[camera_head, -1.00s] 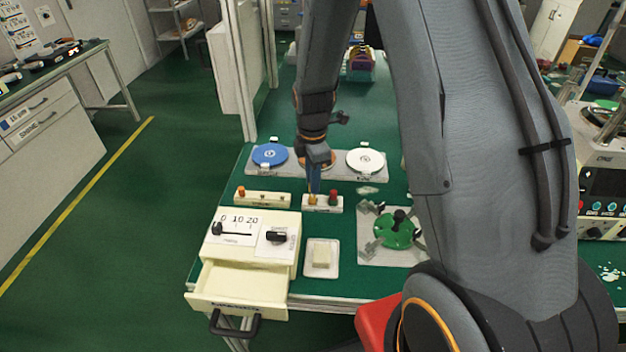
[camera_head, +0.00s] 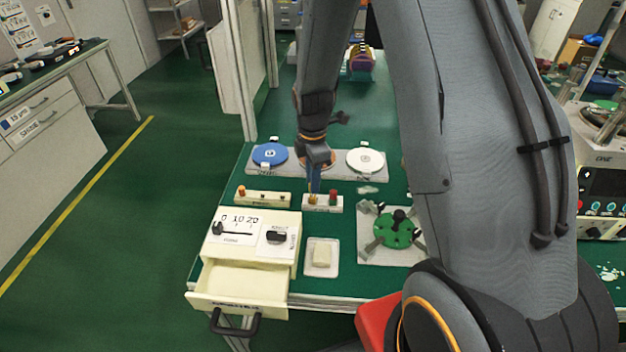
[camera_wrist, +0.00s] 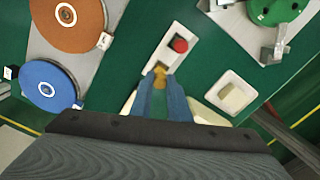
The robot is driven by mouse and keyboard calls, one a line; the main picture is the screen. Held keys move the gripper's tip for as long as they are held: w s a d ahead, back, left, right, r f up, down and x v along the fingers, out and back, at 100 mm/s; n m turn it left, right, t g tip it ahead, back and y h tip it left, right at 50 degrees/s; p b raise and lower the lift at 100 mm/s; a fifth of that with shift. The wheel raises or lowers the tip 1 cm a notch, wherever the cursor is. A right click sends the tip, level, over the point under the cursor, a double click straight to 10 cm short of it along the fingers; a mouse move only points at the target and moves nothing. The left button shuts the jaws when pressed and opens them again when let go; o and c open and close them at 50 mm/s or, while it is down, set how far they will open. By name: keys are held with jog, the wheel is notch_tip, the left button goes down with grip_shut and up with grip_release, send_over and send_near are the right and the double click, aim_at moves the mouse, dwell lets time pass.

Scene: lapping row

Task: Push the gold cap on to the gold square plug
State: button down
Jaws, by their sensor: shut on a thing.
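The gold cap (camera_wrist: 160,70) shows between my fingertips in the wrist view, over one end of a cream block (camera_wrist: 140,97). My gripper (camera_wrist: 162,80) is shut on the cap, with its blue fingers pointing down at the block. In the head view my gripper (camera_head: 314,191) is at the left part of the same block (camera_head: 322,209), and a bit of gold (camera_head: 312,200) shows at its tips. The gold square plug cannot be made out; the cap and fingers cover that spot. I cannot tell how far the cap is seated.
A red cap (camera_head: 332,196) stands on the same block, close right of my fingers. Another cream block (camera_head: 262,199) with an orange piece lies left. Disc plates stand behind. A cream box (camera_head: 250,240) with an open drawer, a small tray (camera_head: 321,271) and a green fixture (camera_head: 397,230) are in front.

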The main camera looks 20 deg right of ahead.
jog(key=shift+f+b, duration=0.45)
jog(key=shift+f, duration=0.75)
dwell(0.6)
jog(key=c, duration=1.6)
grip_release()
notch_tip(320, 180, up, 7)
jog(key=shift+f+b, duration=0.15)
jog(key=shift+b, duration=0.65)
jog(key=shift+r, duration=0.55)
jog(key=shift+s+r, duration=0.1)
jog(key=shift+s, duration=0.05)
jog(key=s+r+m, duration=0.2)
jog(key=s+m, duration=0.3)
jog(key=m, duration=0.1)
jog(key=s+r+m, duration=0.2)
jog(key=s+m, duration=0.4)
jog(key=s+r+m+t, duration=0.1)
jog(key=s+r+m, duration=0.1)
jog(key=s+m, duration=0.3)
jog(key=shift+s+a+m, duration=0.1)
jog(key=shift+s+m, duration=0.3)
jog(key=shift+m, duration=0.4)
